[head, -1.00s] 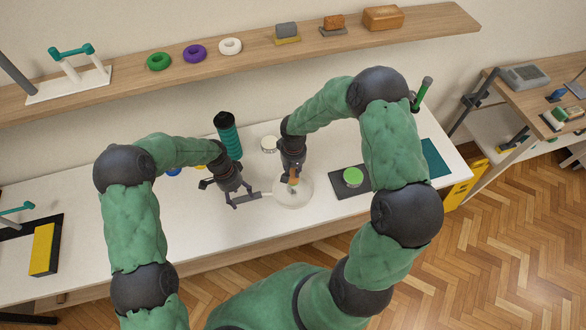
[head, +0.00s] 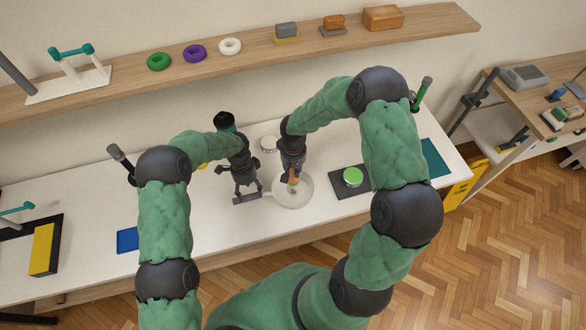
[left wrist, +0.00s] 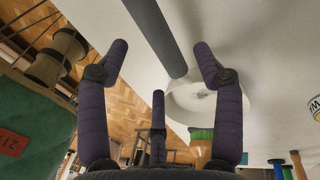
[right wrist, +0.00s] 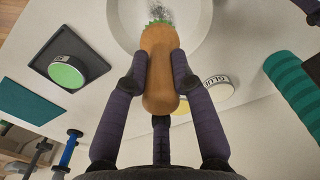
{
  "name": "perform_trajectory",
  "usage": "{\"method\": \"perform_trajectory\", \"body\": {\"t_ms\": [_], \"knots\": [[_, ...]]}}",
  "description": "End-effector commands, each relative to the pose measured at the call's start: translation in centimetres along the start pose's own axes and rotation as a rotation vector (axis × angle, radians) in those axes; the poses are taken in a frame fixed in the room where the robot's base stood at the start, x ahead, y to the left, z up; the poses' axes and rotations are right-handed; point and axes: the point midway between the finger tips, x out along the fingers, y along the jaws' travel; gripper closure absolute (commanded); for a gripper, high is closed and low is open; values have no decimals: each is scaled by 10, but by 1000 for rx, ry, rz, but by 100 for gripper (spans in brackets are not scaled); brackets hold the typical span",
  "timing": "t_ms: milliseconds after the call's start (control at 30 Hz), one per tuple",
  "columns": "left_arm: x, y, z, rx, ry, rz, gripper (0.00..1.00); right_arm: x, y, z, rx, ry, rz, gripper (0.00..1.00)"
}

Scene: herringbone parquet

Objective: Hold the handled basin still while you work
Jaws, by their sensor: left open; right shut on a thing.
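The handled basin (head: 305,197) is a shallow white round dish on the white table, with a flat grey handle (head: 244,199) pointing left. My left gripper (head: 249,192) is open at the handle. In the left wrist view the grey handle (left wrist: 158,35) runs between its spread fingers to the basin (left wrist: 190,98), with no grip on it.
A dark tray (head: 340,189) with a green-topped tin (head: 353,176) lies right of the basin. A white tin (head: 268,144) stands behind it. A teal mat (head: 434,160) lies far right, a blue pad (head: 127,240) left. A shelf (head: 200,75) runs along the wall.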

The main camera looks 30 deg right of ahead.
Motion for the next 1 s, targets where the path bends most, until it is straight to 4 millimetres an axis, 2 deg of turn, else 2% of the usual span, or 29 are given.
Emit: {"method": "perform_trajectory", "body": {"t_ms": [133,400,867,967,1000], "knots": [[21,1,0,-2,0,3,33,0,0,0,0,0,0,100],[46,0,0,-1,0,1,33,0,0,0,0,0,0,100],[54,0,0,-2,1,-1,33,0,0,0,0,0,0,100],[54,0,0,-1,1,-1,59,0,0,0,0,0,0,100],[54,0,0,-1,1,-1,70,0,0,0,0,0,0,100]]}}
